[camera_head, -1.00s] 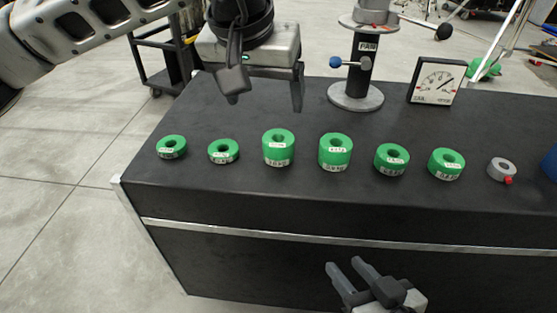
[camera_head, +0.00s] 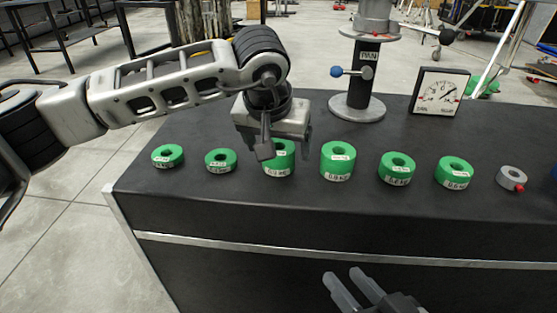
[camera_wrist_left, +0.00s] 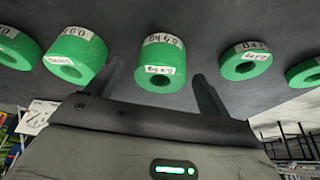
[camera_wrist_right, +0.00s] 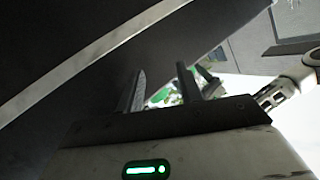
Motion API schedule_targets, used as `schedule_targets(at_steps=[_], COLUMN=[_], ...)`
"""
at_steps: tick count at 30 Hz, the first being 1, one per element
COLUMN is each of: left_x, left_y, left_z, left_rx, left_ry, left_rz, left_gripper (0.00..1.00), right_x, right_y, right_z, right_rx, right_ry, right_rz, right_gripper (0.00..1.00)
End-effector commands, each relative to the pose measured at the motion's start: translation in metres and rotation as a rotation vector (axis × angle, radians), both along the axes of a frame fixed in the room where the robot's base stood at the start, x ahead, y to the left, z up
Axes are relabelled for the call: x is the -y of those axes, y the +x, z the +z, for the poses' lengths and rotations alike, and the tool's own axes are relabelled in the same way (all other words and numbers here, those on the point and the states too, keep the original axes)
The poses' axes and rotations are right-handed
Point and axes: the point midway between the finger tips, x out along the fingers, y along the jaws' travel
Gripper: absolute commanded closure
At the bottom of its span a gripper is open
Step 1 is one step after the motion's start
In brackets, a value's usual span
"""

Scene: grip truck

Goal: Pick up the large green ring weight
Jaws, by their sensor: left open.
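Several green ring weights stand in a row on the black table. The two tallest are in the middle: the left tall ring (camera_head: 284,160) and the right tall ring (camera_head: 338,160). My left gripper (camera_head: 285,147) is open just above and behind the left tall ring, with its fingers partly hiding that ring. In the left wrist view, this ring (camera_wrist_left: 162,73) shows between the two spread fingers, and the right tall ring (camera_wrist_left: 72,58) is outside them. I cannot tell whether a finger touches the ring. My right gripper (camera_head: 355,287) is open and empty, low before the table front.
Shorter green rings (camera_head: 220,160) flank the tall pair on both sides. A grey ring (camera_head: 512,178) lies at the right. A pan stand (camera_head: 364,80) and a square dial (camera_head: 439,92) stand behind the row. The black table (camera_head: 200,208) is bare along its front edge.

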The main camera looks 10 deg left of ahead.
Motion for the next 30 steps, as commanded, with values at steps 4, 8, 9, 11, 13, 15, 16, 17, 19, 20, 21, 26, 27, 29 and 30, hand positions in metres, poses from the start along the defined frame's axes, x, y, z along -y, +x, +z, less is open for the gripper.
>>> schedule_targets(at_steps=[4,8,9,11,13,15,16,17,19,20,21,26,27,29,30], left_x=[0.001,0.001,0.001,0.001,0.001,0.001,0.001,0.001,0.001,0.001,0.001,0.001,0.001,0.001,0.001], left_y=[0.006,0.007,0.007,0.007,0.007,0.007,0.007,0.007,0.007,0.008,0.008,0.008,0.008,0.008,0.008], left_z=[-0.017,-0.019,-0.018,-0.018,-0.018,-0.018,-0.018,-0.018,-0.018,-0.015,-0.015,-0.014,-0.014,-0.012,-0.01], left_rx=[0.0,0.0,0.001,0.0,0.0,0.001,0.001,0.001,0.001,0.007,0.007,0.007,0.008,0.007,0.008], left_ry=[0.0,0.0,0.0,0.0,0.0,0.0,0.0,0.0,0.0,-0.003,-0.003,-0.003,-0.003,-0.004,-0.004], left_rz=[0.0,-0.001,-0.001,-0.001,-0.001,0.0,0.0,0.0,0.0,-0.001,-0.001,-0.001,-0.001,0.0,0.0], left_gripper=[0.19,0.19,0.19,0.19,0.28,0.47,0.55,0.64,0.77,0.77,0.77,0.77,0.77,0.77,0.77], right_x=[-0.002,-0.002,-0.002,-0.002,-0.002,-0.002,-0.002,-0.002,-0.002,-0.002,-0.002,-0.002,-0.002,-0.002,-0.002], right_y=[0.001,0.002,0.002,0.002,0.002,0.002,0.002,0.002,0.002,0.002,0.002,0.002,0.003,0.003,0.003], right_z=[0.004,0.011,0.011,0.011,0.011,0.011,0.011,0.01,0.01,0.01,0.01,0.009,0.01,0.01,0.011], right_rx=[0.013,0.022,0.023,0.023,0.023,0.023,0.023,0.022,0.021,0.021,0.021,0.021,0.02,0.021,0.021], right_ry=[0.034,0.048,0.049,0.049,0.049,0.048,0.048,0.047,0.046,0.046,0.046,0.044,0.044,0.041,0.038], right_rz=[0.0,-0.001,-0.002,-0.002,-0.002,-0.003,-0.003,-0.002,-0.003,-0.003,-0.003,-0.003,-0.003,-0.003,-0.003], right_gripper=[0.64,0.64,0.64,0.64,0.64,0.64,0.64,0.64,0.64,0.64,0.64,0.64,0.64,0.64,0.64])
